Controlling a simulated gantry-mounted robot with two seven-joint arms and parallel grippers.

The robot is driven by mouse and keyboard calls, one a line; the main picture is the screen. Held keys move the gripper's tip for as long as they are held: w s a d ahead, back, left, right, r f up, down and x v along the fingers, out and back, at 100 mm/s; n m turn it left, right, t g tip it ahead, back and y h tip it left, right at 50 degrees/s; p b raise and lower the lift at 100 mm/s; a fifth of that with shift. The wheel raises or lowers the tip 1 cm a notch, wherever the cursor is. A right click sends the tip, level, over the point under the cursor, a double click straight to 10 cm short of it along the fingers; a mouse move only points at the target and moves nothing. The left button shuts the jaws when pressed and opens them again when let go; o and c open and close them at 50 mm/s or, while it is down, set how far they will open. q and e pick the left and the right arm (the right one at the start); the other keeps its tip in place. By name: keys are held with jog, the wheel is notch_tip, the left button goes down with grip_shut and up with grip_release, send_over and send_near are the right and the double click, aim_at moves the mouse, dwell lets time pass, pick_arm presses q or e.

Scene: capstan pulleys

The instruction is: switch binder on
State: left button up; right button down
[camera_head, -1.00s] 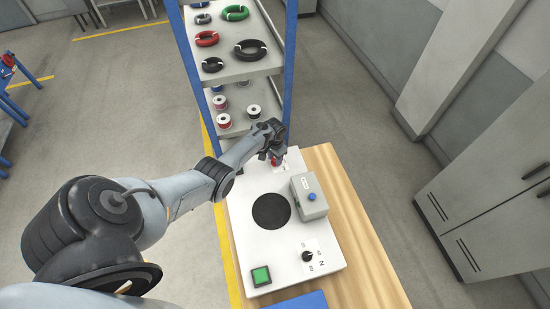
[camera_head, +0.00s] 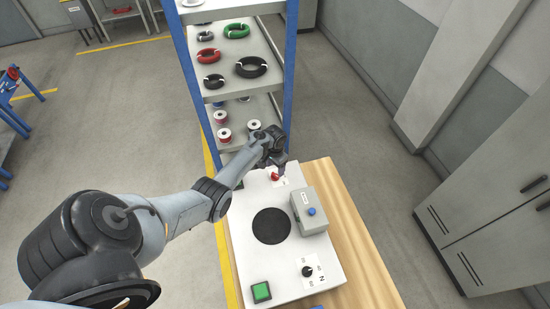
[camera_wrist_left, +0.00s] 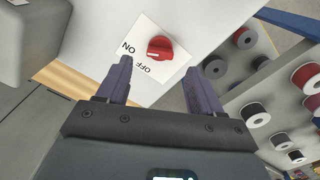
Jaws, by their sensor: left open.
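A red rotary knob (camera_head: 275,176) sits at the far end of the white panel (camera_head: 244,247). In the left wrist view the red knob (camera_wrist_left: 160,47) is on a white label plate printed ON and OFF. My left gripper (camera_head: 280,163) is open over the knob's end of the panel. In the left wrist view its two purple fingers (camera_wrist_left: 158,85) stand apart, with the label between their tips and the knob just beyond them. The fingers hold nothing. My right gripper does not show.
A grey box with a blue button (camera_head: 311,211), a black round disc (camera_head: 271,226), a black selector knob (camera_head: 307,271) and a green button (camera_head: 261,291) are on the panel. A blue-framed shelf (camera_head: 229,85) with spools and cable coils stands close behind.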

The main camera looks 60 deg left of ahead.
aim_at(275, 175)
pick_arm(q)
notch_tip(275, 175, up, 6)
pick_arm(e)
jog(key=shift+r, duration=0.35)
pick_arm(q)
jog(key=shift+s, duration=0.1)
